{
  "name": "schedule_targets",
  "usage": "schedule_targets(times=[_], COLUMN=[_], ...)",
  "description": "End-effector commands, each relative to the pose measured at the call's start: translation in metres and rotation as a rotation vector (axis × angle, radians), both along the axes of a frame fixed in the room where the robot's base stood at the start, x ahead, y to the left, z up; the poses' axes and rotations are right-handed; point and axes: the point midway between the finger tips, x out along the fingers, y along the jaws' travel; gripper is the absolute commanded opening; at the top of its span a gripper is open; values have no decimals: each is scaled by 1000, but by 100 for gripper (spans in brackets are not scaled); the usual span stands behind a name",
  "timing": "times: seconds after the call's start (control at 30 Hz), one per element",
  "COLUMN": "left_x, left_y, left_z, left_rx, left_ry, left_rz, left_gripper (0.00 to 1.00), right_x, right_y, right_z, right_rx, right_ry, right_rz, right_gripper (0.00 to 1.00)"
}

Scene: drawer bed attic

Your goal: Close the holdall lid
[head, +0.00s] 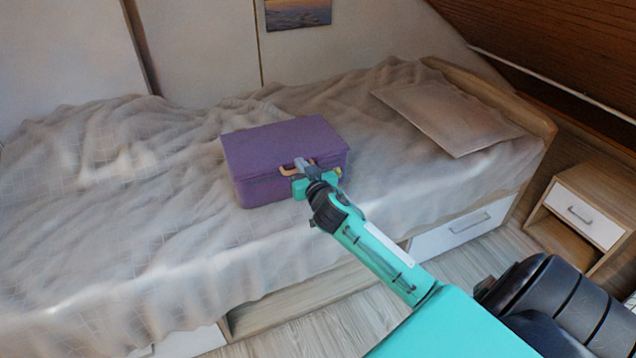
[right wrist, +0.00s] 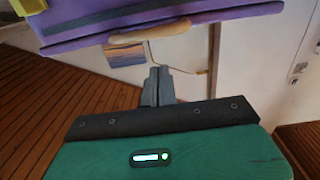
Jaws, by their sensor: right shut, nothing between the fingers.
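The purple holdall (head: 280,143) sits upright on the bed. Its lid lies flat over the body and looks down in the head view. In the right wrist view the holdall (right wrist: 200,15) fills the top edge, with a dark band along its seam; I cannot tell whether a small gap is left there. Its tan handle (right wrist: 150,33) is on the front side and also shows in the head view (head: 287,171). My right gripper (head: 302,164) is shut and empty at the front of the holdall, by the handle. Its shut fingers also show in the right wrist view (right wrist: 158,84). My left gripper is out of view.
The bed (head: 150,220) has a rumpled beige cover, with free room around the holdall. A flat pillow (head: 445,112) lies at the right. A wall with a picture (head: 298,13) stands behind. A nightstand (head: 588,213) stands at the right, and drawers (head: 462,228) are under the bed.

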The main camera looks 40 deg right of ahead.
Motion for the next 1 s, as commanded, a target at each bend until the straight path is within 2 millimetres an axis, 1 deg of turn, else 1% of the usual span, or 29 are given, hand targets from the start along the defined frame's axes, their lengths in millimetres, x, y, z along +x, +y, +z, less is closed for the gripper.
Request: schedule_targets(times=[0.03, 0.13, 0.17, 0.2, 0.5, 0.7, 0.83, 1.0], left_x=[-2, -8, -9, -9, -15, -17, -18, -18], left_y=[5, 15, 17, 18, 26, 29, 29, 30], left_z=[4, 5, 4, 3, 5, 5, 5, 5], left_rx=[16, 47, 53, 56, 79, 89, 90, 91], left_ry=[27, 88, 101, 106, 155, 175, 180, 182], left_rz=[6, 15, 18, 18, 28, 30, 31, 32], left_gripper=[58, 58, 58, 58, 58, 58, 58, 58], right_x=[1, 3, 1, -9, -61, -85, -92, -94], right_y=[-1, -2, -1, 2, 14, 20, 22, 22], right_z=[6, 12, 12, 9, 12, 14, 14, 14], right_rx=[1, -1, 0, 2, 2, 0, 0, -2], right_ry=[-1, -3, -2, 0, -1, -2, -2, -3], right_rz=[0, 0, 0, 1, 1, 0, 0, 0], right_gripper=[0, 0, 0, 0, 0, 0, 0, 0])
